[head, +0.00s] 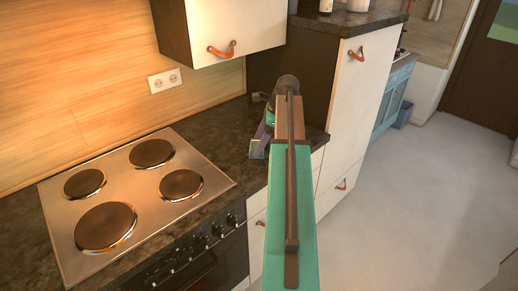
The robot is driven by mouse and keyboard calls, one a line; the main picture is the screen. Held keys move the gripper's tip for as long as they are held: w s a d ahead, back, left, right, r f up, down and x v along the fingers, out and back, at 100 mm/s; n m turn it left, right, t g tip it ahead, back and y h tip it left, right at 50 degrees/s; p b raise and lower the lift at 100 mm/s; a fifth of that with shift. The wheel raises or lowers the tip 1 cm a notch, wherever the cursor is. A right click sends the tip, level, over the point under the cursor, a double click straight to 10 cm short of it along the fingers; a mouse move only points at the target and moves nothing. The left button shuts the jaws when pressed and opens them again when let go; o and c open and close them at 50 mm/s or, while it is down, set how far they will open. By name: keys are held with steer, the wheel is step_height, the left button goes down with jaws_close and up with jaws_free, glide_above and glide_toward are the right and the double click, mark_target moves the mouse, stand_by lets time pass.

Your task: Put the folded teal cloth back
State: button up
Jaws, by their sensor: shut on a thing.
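My gripper (262,137) is at the far end of my arm, low over the dark counter in the corner beside the tall cabinet. My arm hides part of it. It is shut on a small teal piece, the folded teal cloth (257,150), of which only a small part shows at the fingertips. I cannot tell whether the cloth touches the counter.
A hob (136,196) with dark round plates lies left of my gripper. The dark counter (222,141) is bare between them. A white wall cabinet (232,27) hangs above, and a tall white cabinet (357,105) stands right. The floor (420,195) is open at right.

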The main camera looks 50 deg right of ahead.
steer(key=shift+f+p, duration=0.45)
steer(key=shift+f, duration=1.3)
steer(key=shift+f, duration=0.1)
steer(key=o, duration=0.9)
steer(key=b+v, duration=0.2)
steer(key=v, duration=1)
steer(key=shift+s+a, duration=0.1)
